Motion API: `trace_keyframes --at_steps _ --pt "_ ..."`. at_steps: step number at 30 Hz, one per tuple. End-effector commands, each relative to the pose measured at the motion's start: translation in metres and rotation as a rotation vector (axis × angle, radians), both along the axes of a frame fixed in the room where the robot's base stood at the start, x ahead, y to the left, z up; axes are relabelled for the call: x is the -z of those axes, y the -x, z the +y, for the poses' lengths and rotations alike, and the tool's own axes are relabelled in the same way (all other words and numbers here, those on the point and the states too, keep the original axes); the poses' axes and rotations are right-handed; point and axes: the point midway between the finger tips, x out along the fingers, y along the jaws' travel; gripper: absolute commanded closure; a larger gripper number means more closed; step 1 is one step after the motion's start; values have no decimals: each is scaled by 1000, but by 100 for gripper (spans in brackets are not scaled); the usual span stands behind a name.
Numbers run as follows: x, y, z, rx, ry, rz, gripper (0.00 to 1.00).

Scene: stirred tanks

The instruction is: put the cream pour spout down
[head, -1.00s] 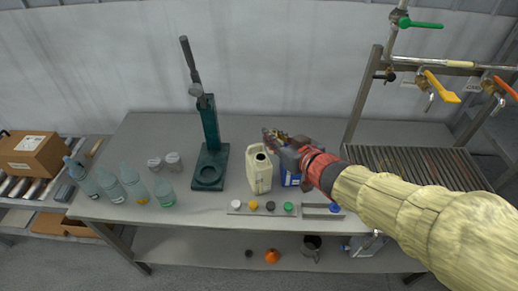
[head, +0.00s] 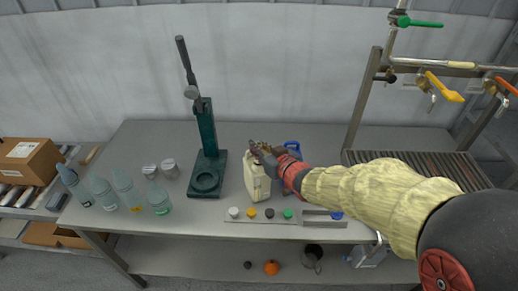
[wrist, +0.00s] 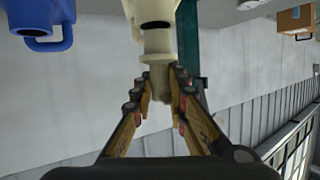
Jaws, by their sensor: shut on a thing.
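My gripper (wrist: 160,85) is shut on the cream pour spout (wrist: 159,78), which shows between the fingertips in the wrist view. Beyond it, in line with the spout, is the neck of a cream canister (wrist: 152,8) with a dark ring at its mouth. I cannot tell whether spout and canister touch. In the head view my gripper (head: 257,152) is right at the top of the cream canister (head: 257,186), which stands upright on the bench. The spout is hidden there by the gripper.
A blue container (head: 293,146) stands close behind my gripper. A green press stand (head: 207,170) is to the left. A strip of coloured caps (head: 260,221) lies in front, with a small tray (head: 324,224) beside it. Bottles (head: 128,187) stand at the bench's left.

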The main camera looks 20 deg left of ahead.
Motion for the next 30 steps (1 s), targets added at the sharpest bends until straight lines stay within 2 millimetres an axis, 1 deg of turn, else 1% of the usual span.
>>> trace_keyframes --at_steps 5,19,22,23,30 --pt "-2 0 0 0 -1 -2 98" --pt "10 0 0 0 -1 -1 98" --pt "10 0 0 0 -1 -1 98" --pt "10 0 0 0 -1 -1 84" --pt "10 0 0 0 -1 -1 70"
